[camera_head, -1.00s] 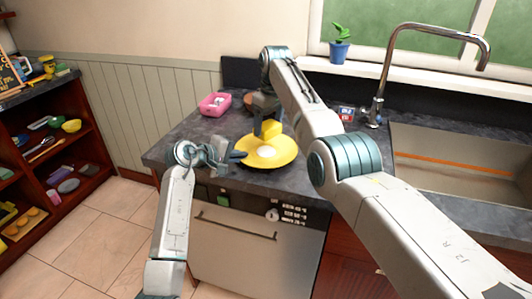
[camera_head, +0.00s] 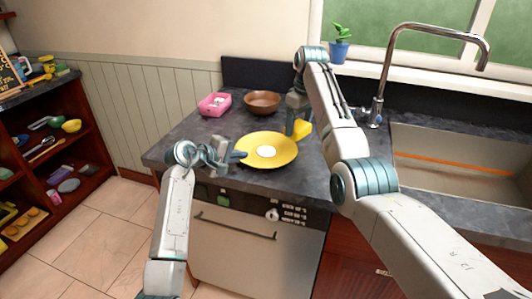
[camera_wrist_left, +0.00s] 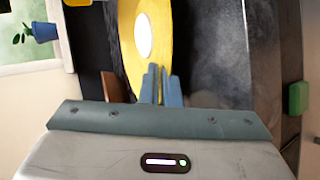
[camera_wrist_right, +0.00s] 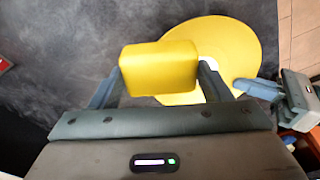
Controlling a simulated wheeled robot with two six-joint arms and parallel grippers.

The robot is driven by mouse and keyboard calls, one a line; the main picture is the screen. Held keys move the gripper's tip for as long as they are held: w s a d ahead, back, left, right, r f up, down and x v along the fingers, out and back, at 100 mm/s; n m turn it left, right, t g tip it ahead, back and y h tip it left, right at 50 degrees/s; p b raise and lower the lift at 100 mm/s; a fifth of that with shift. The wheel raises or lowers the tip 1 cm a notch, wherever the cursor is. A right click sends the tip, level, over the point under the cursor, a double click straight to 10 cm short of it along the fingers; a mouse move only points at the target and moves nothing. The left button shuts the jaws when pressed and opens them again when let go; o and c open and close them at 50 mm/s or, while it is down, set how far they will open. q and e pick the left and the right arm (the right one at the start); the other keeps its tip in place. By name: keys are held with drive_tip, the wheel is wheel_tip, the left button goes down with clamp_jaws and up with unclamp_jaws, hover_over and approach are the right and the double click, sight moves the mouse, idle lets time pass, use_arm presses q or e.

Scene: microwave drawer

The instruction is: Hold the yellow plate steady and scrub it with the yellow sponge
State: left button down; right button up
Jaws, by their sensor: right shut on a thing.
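The yellow plate (camera_head: 254,158) lies on the dark counter, with a white patch (camera_head: 267,152) at its centre. My left gripper (camera_head: 240,156) is at the plate's left rim. In the left wrist view its fingers (camera_wrist_left: 161,85) are close together on the rim of the plate (camera_wrist_left: 130,50). My right gripper (camera_head: 297,122) is shut on the yellow sponge (camera_head: 302,129) and holds it beyond the plate's right rim. In the right wrist view the sponge (camera_wrist_right: 158,68) is between the fingers and overlaps the plate (camera_wrist_right: 230,45) in the picture; whether it touches the counter is unclear.
A brown bowl (camera_head: 262,102) and a pink container (camera_head: 214,104) stand on the counter behind the plate. The faucet (camera_head: 384,75) and sink (camera_head: 450,160) are on the right. A potted plant (camera_head: 340,48) is on the sill.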

idle(0.3)
use_arm(q)
drive_tip(key=c, duration=1.6)
unclamp_jaws()
drive_tip(key=shift+f, duration=0.15)
drive_tip(key=shift+f, duration=0.1)
drive_tip(key=shift+s+a, duration=0.1)
drive_tip(key=shift+r+v, duration=0.15)
drive_tip(key=shift+v, duration=2.85)
drive_tip(key=shift+r+v, duration=0.15)
drive_tip(key=shift+v, duration=2.85)
drive_tip(key=shift+d, duration=0.2)
